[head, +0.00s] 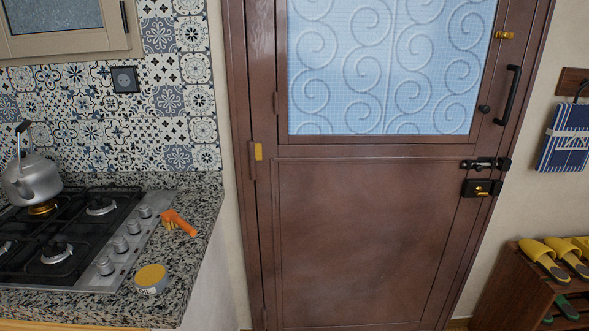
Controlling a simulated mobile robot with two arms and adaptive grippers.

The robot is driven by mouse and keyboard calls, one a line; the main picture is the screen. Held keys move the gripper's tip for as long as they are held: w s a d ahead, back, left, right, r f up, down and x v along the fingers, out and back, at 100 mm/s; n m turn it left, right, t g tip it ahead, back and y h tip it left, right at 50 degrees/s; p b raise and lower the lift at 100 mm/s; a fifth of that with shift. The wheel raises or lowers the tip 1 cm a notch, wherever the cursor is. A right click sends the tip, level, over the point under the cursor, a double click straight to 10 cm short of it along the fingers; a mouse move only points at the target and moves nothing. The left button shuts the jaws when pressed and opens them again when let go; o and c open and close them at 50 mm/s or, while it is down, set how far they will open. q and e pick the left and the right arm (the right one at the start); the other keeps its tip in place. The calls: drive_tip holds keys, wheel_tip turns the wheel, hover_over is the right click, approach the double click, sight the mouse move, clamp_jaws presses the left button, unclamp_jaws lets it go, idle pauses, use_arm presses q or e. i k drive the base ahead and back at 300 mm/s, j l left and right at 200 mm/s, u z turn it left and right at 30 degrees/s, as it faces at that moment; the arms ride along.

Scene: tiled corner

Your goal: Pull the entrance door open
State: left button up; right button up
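The entrance door (360,230) is brown, with a patterned light-blue glass pane (385,68) in its upper half. It looks closed in its brown frame (238,110). A black vertical pull handle (511,95) is on its right side. Below it are a black sliding bolt (485,163) and a dark lock plate with a brass part (482,188). Hinges show on the left, one by a yellow patch (258,152). Neither of my grippers is in the head view.
A granite counter (205,190) with a gas stove (75,240), a kettle (33,180), an orange-handled object (178,222) and a yellow-topped tin (151,278) stands left of the door. A wooden shoe rack (515,285) with yellow slippers (545,258) is at the right. A blue cloth (566,138) hangs above it.

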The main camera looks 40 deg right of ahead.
sight(352, 237)
drive_tip(key=z, duration=1.65)
